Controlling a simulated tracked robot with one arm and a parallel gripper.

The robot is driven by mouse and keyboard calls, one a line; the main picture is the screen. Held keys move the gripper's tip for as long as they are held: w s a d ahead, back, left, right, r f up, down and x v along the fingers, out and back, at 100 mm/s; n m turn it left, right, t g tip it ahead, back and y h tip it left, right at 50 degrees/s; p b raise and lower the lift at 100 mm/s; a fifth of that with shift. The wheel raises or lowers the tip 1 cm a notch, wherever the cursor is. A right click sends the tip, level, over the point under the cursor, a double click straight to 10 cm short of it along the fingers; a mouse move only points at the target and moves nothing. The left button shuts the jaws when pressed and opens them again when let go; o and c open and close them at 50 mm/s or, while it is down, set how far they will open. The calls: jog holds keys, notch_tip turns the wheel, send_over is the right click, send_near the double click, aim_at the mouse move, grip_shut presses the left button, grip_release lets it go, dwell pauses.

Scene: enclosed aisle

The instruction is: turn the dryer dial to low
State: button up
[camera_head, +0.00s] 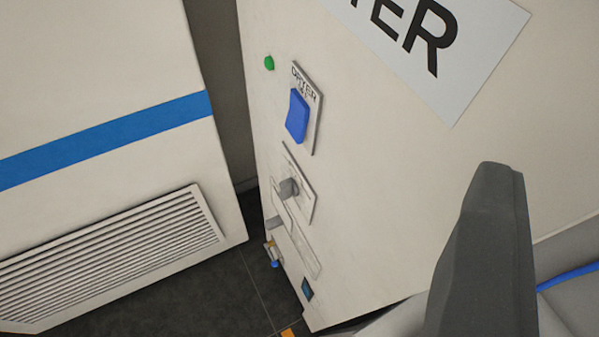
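A pale cabinet (400,190) fills the right half of the view, tilted in the picture. Its large sign (430,50) is cut off and shows letters ending in "TER". No full dryer label is readable. A grey knob (288,188) sits on a small pale plate on the cabinet's front; it may be the dial, but its setting is too small to read. A second small grey knob or handle (276,222) lies below it. A dark grey part of my gripper (485,255) shows at the lower right, apart from the knobs. Its opening cannot be seen.
A blue switch (297,117) with a small label plate and a green light (269,63) sit above the knob. A neighbouring cabinet with a blue stripe (100,140) and a louvred vent (120,255) stands left, across a narrow gap. Dark floor (220,290) shows below.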

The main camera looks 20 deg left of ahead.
jog(key=w+a+f, duration=0.2)
jog(key=w+a, duration=0.1)
jog(key=w+a+f+h+b, duration=0.1)
jog(key=w+a+f, duration=0.2)
jog(key=w, duration=0.1)
jog(key=w+a+f+h+b, duration=0.1)
jog(key=w+a+f, duration=0.1)
jog(key=w+a, duration=0.1)
jog(key=shift+w+a+f+m, duration=0.15)
jog(key=shift+w+f+m, duration=0.2)
jog(key=shift+w, duration=0.3)
jog(key=w+a+f+m+t+h+b, duration=0.1)
jog(key=w+a+f+m+h+b, duration=0.2)
jog(key=a+f, duration=0.65)
jog(key=s+a+f+m+h+b, duration=0.15)
jog(key=a+f, duration=0.45)
jog(key=f, duration=0.6)
jog(key=m+g+h+b, duration=0.1)
jog(key=m+h+b, duration=0.1)
jog(key=m, duration=0.1)
send_near(280, 187)
jog(key=x, duration=0.9)
jog(key=shift+w+b, duration=0.2)
jog(key=shift+b, duration=0.15)
grip_shut()
